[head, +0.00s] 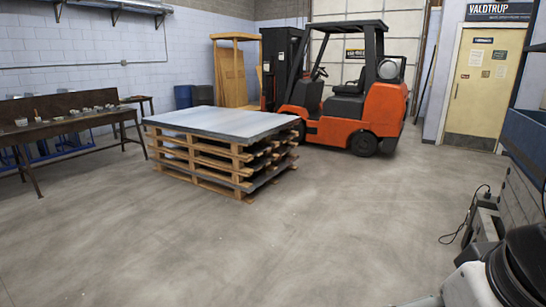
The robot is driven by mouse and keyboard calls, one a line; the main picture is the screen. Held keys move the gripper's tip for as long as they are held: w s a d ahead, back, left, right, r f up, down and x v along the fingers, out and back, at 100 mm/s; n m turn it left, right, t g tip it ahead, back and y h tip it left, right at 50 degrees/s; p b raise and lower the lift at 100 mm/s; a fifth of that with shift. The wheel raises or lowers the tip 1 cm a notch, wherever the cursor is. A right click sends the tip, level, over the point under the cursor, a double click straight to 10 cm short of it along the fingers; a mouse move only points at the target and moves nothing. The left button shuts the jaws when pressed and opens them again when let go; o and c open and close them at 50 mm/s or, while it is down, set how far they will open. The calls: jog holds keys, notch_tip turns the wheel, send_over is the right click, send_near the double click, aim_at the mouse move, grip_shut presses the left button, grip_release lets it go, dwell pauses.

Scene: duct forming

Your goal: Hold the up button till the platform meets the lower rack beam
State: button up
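I cannot make out an up button, a lift platform or a lower rack beam in the head view. A blue structure (526,132) is cut off by the right edge; I cannot tell whether it is part of a rack. My gripper is not in view. White and black rounded parts, probably of my own arm, fill the bottom right corner.
A pallet stack with grey sheets (222,123) stands mid-floor. An orange forklift (335,131) is parked behind it. A workbench (60,124) with small items stands at left. A yellow door (484,85) is at back right. The front floor (240,250) is clear.

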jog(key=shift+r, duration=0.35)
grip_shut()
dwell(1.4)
